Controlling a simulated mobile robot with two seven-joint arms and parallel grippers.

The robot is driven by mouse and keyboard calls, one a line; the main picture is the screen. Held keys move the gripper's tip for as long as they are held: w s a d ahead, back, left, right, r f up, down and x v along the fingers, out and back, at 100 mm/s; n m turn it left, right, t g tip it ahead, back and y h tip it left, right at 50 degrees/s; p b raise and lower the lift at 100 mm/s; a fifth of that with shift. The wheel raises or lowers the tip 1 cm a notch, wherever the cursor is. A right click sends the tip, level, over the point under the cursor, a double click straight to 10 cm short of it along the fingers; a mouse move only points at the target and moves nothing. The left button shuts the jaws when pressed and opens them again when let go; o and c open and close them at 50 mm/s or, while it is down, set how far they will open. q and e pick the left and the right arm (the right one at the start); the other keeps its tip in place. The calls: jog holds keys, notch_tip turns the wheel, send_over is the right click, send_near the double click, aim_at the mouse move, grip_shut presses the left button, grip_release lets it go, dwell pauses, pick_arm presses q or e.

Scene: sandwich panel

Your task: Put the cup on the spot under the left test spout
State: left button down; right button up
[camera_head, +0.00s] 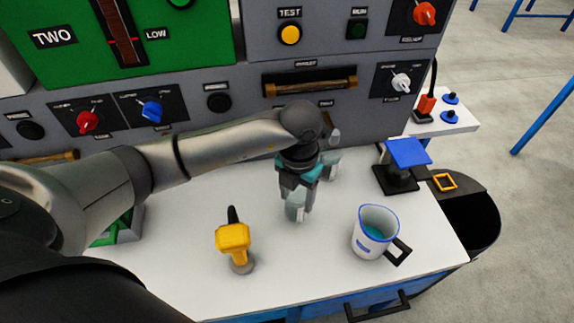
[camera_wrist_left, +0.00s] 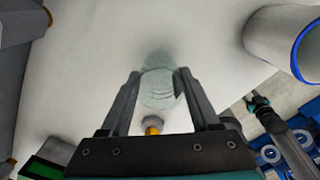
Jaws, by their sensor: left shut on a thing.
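My left gripper (camera_head: 297,196) reaches in over the white counter and is shut on a clear cup (camera_head: 295,210). In the left wrist view the cup (camera_wrist_left: 157,88) sits between the two fingers of the gripper (camera_wrist_left: 161,92). The cup looks upright and close to the counter; I cannot tell whether it touches it. A pale clear shape (camera_head: 333,136) shows just behind my wrist, in front of the grey panel; I cannot tell whether it is a spout. The left test spout and the spot under it cannot be made out.
A pitcher (camera_head: 371,232) with a blue rim stands to the right of the cup, also in the wrist view (camera_wrist_left: 284,40). A yellow-topped tool (camera_head: 233,238) stands to the left. A black stand with a blue top (camera_head: 406,153) is at the back right. The counter's front middle is clear.

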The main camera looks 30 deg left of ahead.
pick_arm(q)
jog(key=w+a, duration=0.1)
jog(key=w, duration=0.1)
jog(key=w+a, duration=0.2)
jog(key=w+a+b, duration=0.1)
jog(key=w, duration=0.1)
jog(key=shift+a, duration=0.25)
jog(key=w+a, duration=0.2)
jog(key=shift+w+b, duration=0.35)
jog(key=shift+w+a+f, duration=0.1)
jog(key=shift+w+f, duration=0.05)
jog(key=shift+f, duration=0.6)
jog(key=shift+f+b, duration=0.15)
jog(key=shift+b, duration=0.15)
jog(key=shift+c, duration=0.6)
grip_release()
pick_arm(e)
jog(key=shift+w+d+f, duration=0.35)
jog(key=shift+w+f, duration=0.15)
jog(key=shift+f, duration=0.1)
jog(key=shift+w+d+f, duration=0.3)
jog(key=shift+w+f, duration=0.15)
jog(key=shift+f, duration=0.1)
